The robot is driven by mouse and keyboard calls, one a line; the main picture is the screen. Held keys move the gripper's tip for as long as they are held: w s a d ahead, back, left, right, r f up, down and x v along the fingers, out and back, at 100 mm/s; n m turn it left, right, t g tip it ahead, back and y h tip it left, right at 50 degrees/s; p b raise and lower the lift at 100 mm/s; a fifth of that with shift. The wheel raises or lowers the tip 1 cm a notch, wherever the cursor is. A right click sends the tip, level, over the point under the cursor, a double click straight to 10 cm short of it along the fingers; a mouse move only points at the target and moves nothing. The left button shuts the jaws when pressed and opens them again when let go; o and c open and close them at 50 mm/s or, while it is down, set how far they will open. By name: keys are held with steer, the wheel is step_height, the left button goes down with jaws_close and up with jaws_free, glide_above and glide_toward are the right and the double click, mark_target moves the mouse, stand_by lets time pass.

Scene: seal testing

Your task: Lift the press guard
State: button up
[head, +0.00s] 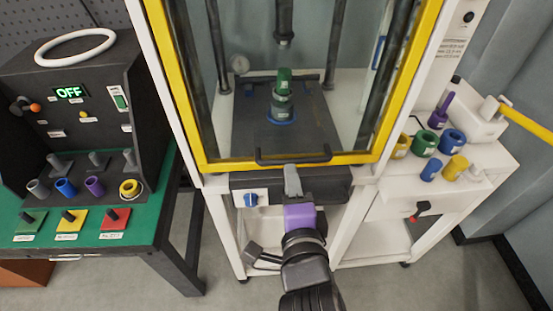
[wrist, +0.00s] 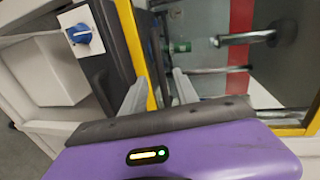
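The press guard (head: 222,164) is a clear panel in a yellow frame, closed over the front of the press, with a dark bar handle (head: 293,158) on its lower edge. Its yellow frame also shows in the wrist view (wrist: 136,40). My gripper (head: 291,172), with a purple body, is at the guard's lower edge, just below the handle. In the wrist view my gripper's (wrist: 160,76) two grey fingers stand apart, either side of the frame edge and a dark bar. Whether they touch the handle cannot be told.
Behind the guard, a green piece (head: 284,82) stands on the press bed. A blue knob (head: 251,199) is below the guard at left. A control box reading OFF (head: 69,92) stands on the left table. Coloured rings and plugs sit on the right shelf (head: 481,178).

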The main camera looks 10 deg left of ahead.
mark_target(287, 159)
steer(key=p+x, duration=0.1)
steer(key=x, duration=0.6)
steer(key=shift+w+a+p, duration=0.15)
steer(key=shift+w+p, duration=0.2)
steer(key=shift+f, duration=0.1)
jaws_close()
stand_by(1.1)
